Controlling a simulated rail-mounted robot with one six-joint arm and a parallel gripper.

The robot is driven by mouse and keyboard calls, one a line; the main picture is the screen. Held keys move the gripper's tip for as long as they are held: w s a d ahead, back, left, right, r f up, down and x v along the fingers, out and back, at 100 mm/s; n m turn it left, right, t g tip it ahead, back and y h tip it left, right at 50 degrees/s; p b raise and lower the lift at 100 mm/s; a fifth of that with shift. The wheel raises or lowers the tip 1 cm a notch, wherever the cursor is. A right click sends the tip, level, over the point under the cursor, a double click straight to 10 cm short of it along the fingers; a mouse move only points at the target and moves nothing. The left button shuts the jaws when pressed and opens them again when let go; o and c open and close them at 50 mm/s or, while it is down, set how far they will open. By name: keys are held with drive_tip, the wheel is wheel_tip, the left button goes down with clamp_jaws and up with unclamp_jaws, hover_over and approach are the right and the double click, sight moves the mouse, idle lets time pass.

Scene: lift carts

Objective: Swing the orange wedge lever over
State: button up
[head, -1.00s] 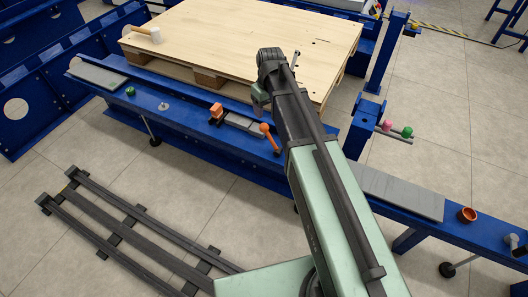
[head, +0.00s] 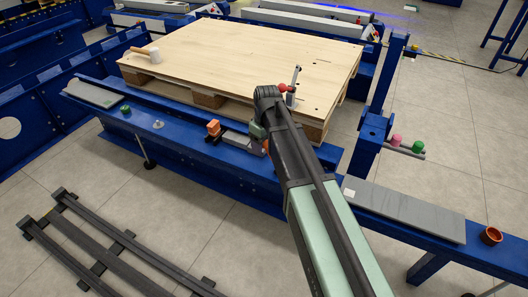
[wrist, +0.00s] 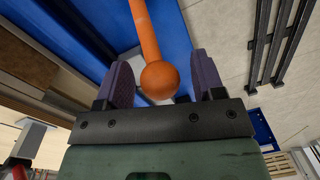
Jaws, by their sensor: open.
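The orange wedge lever is a round rod with a ball knob (wrist: 159,80), plain in the wrist view. My gripper (wrist: 163,66) is open, with one purple finger on each side of the knob. In the head view my gripper (head: 258,133) is low at the blue rail, mostly behind my arm. Only a sliver of the orange lever (head: 266,147) shows there.
A wooden deck (head: 240,60) with a mallet (head: 150,53) lies behind. A red-knobbed upright (head: 283,87) stands near its front edge. Pink and green knobs (head: 397,140) are at right.

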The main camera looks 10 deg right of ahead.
drive_tip(key=shift+r, duration=0.1)
clamp_jaws()
drive_tip(key=shift+s, duration=0.1)
